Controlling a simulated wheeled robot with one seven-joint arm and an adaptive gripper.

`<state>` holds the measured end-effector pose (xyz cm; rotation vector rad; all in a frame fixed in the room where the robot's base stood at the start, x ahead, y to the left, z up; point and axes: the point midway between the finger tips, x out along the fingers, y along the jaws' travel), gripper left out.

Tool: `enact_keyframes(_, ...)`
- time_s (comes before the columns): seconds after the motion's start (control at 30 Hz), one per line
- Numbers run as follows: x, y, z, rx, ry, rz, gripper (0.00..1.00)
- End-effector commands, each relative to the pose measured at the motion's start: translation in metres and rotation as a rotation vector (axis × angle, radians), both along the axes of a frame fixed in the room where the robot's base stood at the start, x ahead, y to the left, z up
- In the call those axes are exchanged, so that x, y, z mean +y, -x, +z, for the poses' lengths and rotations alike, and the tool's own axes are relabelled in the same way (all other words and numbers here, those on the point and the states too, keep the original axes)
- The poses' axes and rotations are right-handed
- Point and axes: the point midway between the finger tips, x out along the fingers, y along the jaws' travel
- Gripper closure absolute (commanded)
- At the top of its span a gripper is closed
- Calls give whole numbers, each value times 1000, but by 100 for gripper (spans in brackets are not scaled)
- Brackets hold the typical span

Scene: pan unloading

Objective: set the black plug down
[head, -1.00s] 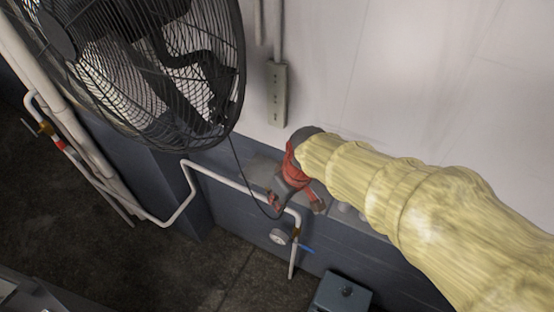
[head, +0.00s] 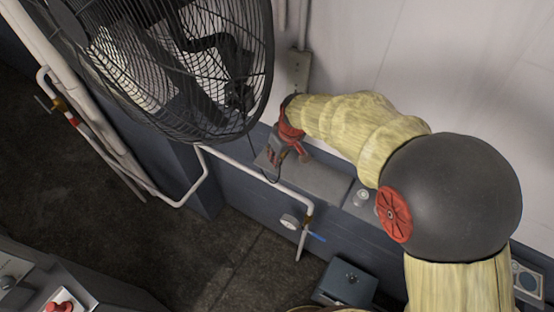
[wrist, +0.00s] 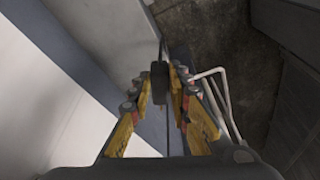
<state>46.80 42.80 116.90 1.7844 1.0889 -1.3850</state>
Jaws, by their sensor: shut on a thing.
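The black plug (wrist: 159,82) is a small dark block between the yellow-padded fingers in the wrist view. My gripper (wrist: 160,90) is shut on it. In the head view my gripper (head: 288,157) points down beside the wall, over or near the left part of the grey ledge (head: 322,181). The plug cannot be made out clearly there. A thin black cord (head: 254,160) hangs from the fan (head: 178,62) to the gripper. I cannot tell whether the plug touches the ledge.
A grey outlet box (head: 300,66) is on the wall above the gripper. A blue-grey box (head: 346,282) stands lower right. The ledge right of the gripper looks bare up to a round fitting (head: 362,196).

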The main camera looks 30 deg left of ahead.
Motion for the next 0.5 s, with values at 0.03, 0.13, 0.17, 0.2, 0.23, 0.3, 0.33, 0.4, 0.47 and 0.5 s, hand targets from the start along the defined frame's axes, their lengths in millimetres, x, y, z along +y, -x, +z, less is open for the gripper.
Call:
enact_keyframes(0.03, 4, -5, -7, 0, 0, 0, 100)
enact_keyframes(0.13, 10, -11, -16, -1, -2, 0, 100)
enact_keyframes(0.17, 12, -13, -18, -2, -1, 0, 100)
enact_keyframes(0.2, 13, -14, -20, -2, -1, 0, 100)
enact_keyframes(0.23, 13, -15, -21, -2, -2, 0, 100)
enact_keyframes(0.3, 15, -16, -23, -2, -2, 0, 100)
enact_keyframes(0.33, 15, -17, -25, -2, -1, 0, 100)
enact_keyframes(0.4, 17, -19, -30, 0, -1, 0, 100)
enact_keyframes(0.47, 17, -18, -40, 2, 1, -1, 100)
enact_keyframes(0.5, 17, -18, -45, 1, 1, -1, 100)
